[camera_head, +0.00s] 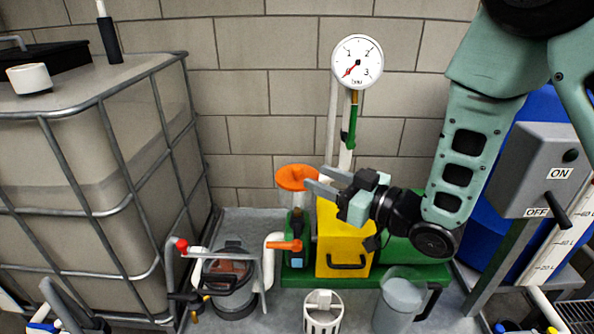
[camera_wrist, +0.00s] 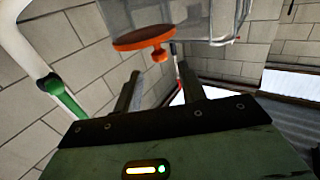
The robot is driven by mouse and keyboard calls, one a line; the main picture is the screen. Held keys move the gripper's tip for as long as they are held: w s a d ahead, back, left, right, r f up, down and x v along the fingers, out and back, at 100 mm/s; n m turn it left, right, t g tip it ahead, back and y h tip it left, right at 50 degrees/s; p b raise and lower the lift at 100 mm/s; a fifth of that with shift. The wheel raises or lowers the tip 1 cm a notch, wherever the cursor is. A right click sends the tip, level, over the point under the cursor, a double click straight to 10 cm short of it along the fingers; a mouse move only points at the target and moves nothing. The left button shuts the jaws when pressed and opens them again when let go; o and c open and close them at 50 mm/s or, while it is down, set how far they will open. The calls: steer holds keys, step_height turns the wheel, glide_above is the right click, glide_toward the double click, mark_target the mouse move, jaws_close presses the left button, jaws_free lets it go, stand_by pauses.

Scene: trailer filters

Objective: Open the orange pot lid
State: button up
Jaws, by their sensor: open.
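The orange pot lid (camera_head: 294,177) is a round disc on top of a clear cylindrical pot (camera_head: 300,219), left of the yellow box. In the wrist view the lid (camera_wrist: 143,38) looks upside down, with its small orange knob (camera_wrist: 159,53) pointing down toward my fingers and the clear pot (camera_wrist: 190,17) above it. My gripper (camera_head: 314,179) is open and empty, with its fingers pointing left at the lid's right edge. In the wrist view my fingertips (camera_wrist: 158,72) are apart, with the knob near the gap between them. I see no clear contact.
A pressure gauge (camera_head: 357,62) on a white and green pipe rises behind the gripper. The yellow box (camera_head: 345,238) stands below it. A lidded grey pot (camera_head: 231,280), an orange valve handle (camera_head: 285,245) and a clear jug (camera_head: 398,302) are nearby. A caged tank (camera_head: 85,190) fills the left.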

mark_target(302, 170)
steer(key=x, duration=0.7)
steer(key=shift+p, duration=0.35)
jaws_close()
